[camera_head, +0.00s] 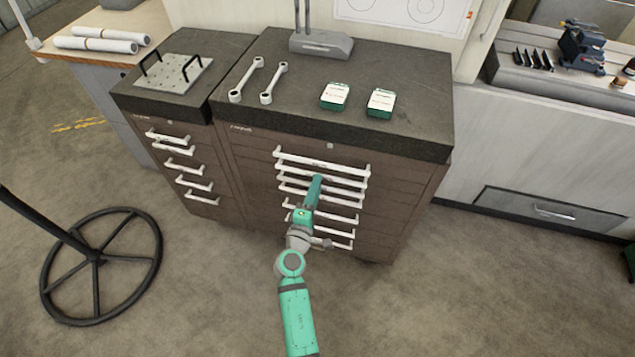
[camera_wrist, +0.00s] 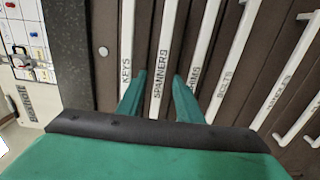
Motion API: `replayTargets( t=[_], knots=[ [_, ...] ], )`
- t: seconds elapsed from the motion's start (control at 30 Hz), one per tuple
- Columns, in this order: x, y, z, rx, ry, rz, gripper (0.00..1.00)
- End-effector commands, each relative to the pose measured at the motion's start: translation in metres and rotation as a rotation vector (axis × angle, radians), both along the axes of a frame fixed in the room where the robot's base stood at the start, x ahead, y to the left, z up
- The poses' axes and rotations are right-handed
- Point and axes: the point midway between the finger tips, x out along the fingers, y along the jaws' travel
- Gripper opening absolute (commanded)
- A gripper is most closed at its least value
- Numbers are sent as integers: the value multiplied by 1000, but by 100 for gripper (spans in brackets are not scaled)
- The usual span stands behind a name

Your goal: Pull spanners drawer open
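The spanners drawer has a long white bar handle (camera_wrist: 163,60) with the label "SPANNERS" along it in the wrist view. In the head view it appears to be the second handle from the top (camera_head: 350,178) of the wide brown cabinet (camera_head: 265,185). The drawer front looks flush with its neighbours. My gripper (camera_wrist: 160,80) is open, with one green finger on each side of this handle. Whether the fingers touch the bar is unclear. In the head view my gripper (camera_head: 317,180) is at the handles, and its fingertips are hard to make out.
The "KEYS" handle (camera_wrist: 128,40) lies close beside one finger, and the shims handle (camera_wrist: 205,45) beside the other. Two spanners (camera_head: 246,80) and two green-white boxes (camera_head: 335,96) rest on the cabinet top. A black wheel-shaped base (camera_head: 97,258) stands at left. The floor in front is clear.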

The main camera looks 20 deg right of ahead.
Motion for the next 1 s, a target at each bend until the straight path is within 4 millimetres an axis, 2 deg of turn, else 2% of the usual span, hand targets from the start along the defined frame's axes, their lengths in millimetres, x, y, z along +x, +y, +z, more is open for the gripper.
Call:
replayTargets(
  t=[0.2,0.53,0.57,0.7,1.0],
  knots=[
    [17,-11,0,1,-1,1,33],
    [19,-12,0,1,0,2,33],
    [19,-12,0,1,0,2,30],
    [19,-12,0,1,0,2,0],
    [16,-10,-1,2,0,0,0]
  ],
)
